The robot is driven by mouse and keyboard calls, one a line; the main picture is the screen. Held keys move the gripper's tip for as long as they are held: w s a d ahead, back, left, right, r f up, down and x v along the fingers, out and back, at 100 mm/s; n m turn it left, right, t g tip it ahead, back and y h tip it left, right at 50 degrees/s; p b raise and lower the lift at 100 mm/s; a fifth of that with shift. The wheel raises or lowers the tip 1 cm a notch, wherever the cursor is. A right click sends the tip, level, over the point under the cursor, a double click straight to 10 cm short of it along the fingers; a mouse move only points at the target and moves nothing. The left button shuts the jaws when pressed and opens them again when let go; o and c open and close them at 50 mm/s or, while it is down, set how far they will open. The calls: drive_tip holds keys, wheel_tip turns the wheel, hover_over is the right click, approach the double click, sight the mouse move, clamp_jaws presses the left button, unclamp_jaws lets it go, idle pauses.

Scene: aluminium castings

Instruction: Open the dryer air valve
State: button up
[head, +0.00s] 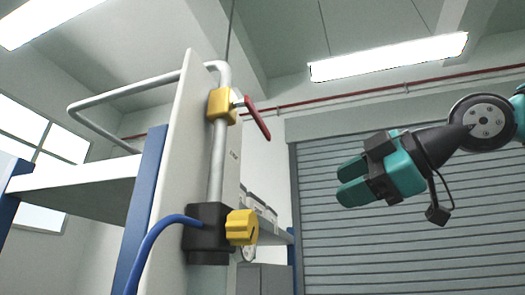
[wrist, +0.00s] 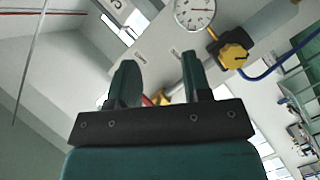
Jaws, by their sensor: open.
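The valve with a yellow body (head: 222,106) sits on a grey upright pipe (head: 217,160) in the head view. Its red lever (head: 257,118) sticks out to the right of the pipe and slants down. No label naming it can be read. My gripper (head: 340,181) is open and empty, to the right of the lever and lower in the picture, apart from it, with its fingers pointing left. In the wrist view the two fingers (wrist: 157,62) stand apart. A bit of red (wrist: 147,101) and yellow shows low between them, mostly hidden.
Below the valve is a black regulator (head: 205,228) with a yellow knob (head: 241,227) and a blue hose (head: 155,235). A round gauge (wrist: 194,12) shows in the wrist view. The pale panel (head: 190,120) stands behind the pipe. Open space lies before the grey shutter (head: 400,250).

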drive_tip(key=s+r+n+y+p, duration=0.1)
drive_tip(key=s+r+n, duration=0.25)
drive_tip(key=r, duration=0.35)
drive_tip(key=s+r+n+y+p, duration=0.1)
drive_tip(key=s+r+n, duration=0.1)
drive_tip(key=r+n, duration=0.3)
drive_tip(key=m+p, duration=0.1)
drive_tip(key=p, duration=0.4)
approach(265, 128)
drive_tip(key=shift+t, duration=0.3)
drive_tip(key=x, duration=0.9)
drive_tip(key=shift+w+a+r, duration=0.1)
drive_tip(key=shift+w+a, duration=0.1)
drive_tip(key=shift+a, duration=0.1)
drive_tip(key=shift+w+a, duration=0.3)
drive_tip(key=shift+f, duration=0.2)
clamp_jaws()
